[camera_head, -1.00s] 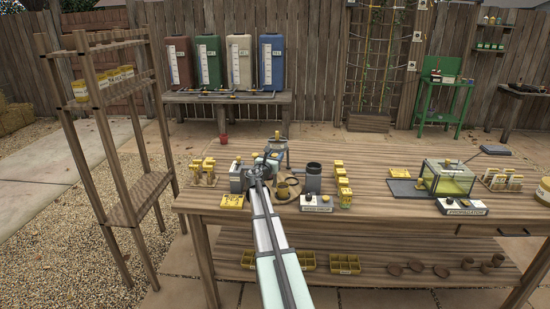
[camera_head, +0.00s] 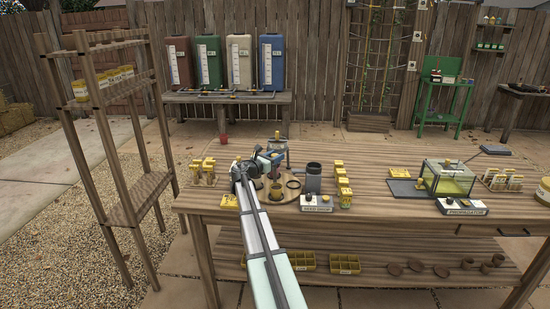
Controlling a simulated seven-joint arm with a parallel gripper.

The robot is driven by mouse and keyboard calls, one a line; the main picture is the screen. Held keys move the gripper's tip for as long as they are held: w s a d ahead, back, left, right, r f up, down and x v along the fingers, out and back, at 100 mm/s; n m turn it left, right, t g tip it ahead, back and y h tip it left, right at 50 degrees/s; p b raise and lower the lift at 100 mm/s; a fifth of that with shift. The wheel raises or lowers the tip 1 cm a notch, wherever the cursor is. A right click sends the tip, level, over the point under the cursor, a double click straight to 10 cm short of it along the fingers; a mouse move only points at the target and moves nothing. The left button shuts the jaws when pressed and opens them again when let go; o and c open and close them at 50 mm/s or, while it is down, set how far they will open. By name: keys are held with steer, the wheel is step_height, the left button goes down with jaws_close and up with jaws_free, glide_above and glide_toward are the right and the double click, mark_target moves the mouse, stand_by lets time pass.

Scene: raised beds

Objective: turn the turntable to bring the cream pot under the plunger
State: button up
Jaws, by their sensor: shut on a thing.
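The round brown turntable (camera_head: 279,198) lies on the near-left part of the wooden bench. An olive-yellow pot (camera_head: 276,191) stands upright near its middle front. A dark ring-shaped piece (camera_head: 293,183) shows on its right side. The blue-grey press with the plunger (camera_head: 277,150) stands at the back of the turntable. My gripper (camera_head: 244,172) is at the turntable's left edge, shut on a part of it; my arm hides the grip. I cannot make out a cream pot clearly, nor what sits directly under the plunger.
A dark grey cylinder (camera_head: 313,178) and a white control box (camera_head: 316,203) stand close to the turntable's right. Yellow blocks (camera_head: 343,190) stand beyond them. A yellow tray (camera_head: 229,202) lies left of my arm.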

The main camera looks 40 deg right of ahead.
steer(key=o, duration=1)
steer(key=shift+c, duration=0.2)
steer(key=s+a, duration=0.1)
steer(key=a, duration=1.2)
steer(key=shift+s+a, duration=0.4)
